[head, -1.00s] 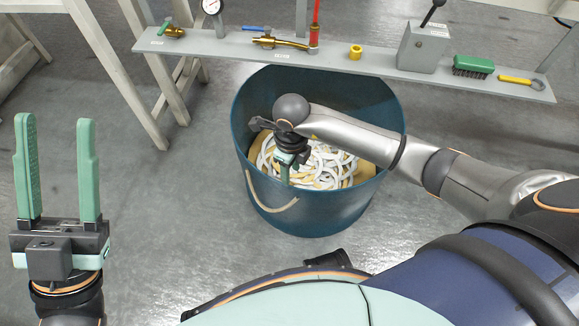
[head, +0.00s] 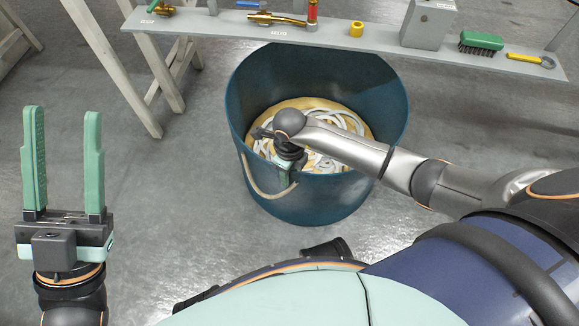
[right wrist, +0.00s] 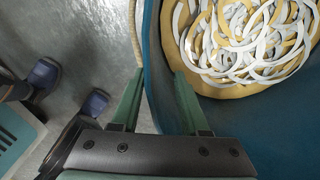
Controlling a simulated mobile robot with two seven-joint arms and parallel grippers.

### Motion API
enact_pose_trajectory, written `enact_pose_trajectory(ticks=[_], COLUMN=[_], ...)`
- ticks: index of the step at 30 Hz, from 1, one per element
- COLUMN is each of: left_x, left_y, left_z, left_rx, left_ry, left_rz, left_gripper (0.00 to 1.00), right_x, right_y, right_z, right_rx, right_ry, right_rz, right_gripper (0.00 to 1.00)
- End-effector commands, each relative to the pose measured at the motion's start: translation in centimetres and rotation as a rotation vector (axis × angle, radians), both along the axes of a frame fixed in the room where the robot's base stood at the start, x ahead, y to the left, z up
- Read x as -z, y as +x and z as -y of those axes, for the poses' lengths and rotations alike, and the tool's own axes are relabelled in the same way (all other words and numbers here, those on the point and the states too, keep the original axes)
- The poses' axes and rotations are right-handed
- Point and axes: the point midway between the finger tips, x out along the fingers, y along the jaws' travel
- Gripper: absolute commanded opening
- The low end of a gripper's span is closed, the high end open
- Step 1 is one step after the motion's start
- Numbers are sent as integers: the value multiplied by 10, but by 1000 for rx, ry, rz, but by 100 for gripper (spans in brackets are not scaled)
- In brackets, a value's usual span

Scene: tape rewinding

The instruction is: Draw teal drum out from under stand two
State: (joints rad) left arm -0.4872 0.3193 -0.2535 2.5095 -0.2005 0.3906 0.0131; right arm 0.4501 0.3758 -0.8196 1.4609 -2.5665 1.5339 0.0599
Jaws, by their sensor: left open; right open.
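The teal drum (head: 335,200) stands upright on the floor, its far rim close to the front edge of the shelf (head: 375,44) in the head view. Pale and tan rings or coils of tape (head: 318,112) lie inside it. A rope handle (head: 262,188) hangs on its near left side. My right gripper (head: 284,178) is open at the drum's near rim. In the right wrist view the drum wall (right wrist: 157,60) runs between its open fingers (right wrist: 158,100); I cannot tell whether they touch it. My left gripper (head: 64,160) is open, empty and raised at the left.
The shelf carries a brass valve (head: 275,18), a yellow ring (head: 356,30), a grey box (head: 427,24), a green brush (head: 481,42) and a yellow wrench (head: 530,60). Pale trestle legs (head: 125,80) stand left of the drum. Floor (head: 170,200) between left gripper and drum is clear.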

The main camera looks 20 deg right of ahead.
Motion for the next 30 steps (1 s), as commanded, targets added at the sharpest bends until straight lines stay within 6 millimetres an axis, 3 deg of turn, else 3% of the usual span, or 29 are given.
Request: enact_pose_trajectory(ticks=[5, 16, 27, 30], left_x=[10, 8, 8, 8], left_y=[1, 2, 1, 1], left_z=[2, 1, 1, 1], left_rx=[-4, -11, -9, -9], left_ry=[8, -4, -6, -5], left_rz=[-4, -6, -3, -3], left_gripper=[50, 50, 50, 50], right_x=[16, 17, 17, 17], right_y=[0, 0, 0, 0], right_z=[0, 0, 0, 0], right_rx=[-1, -1, 0, -1], right_ry=[0, 0, 0, 0], right_rz=[0, 0, 0, 0], right_gripper=[44, 43, 2, 0])
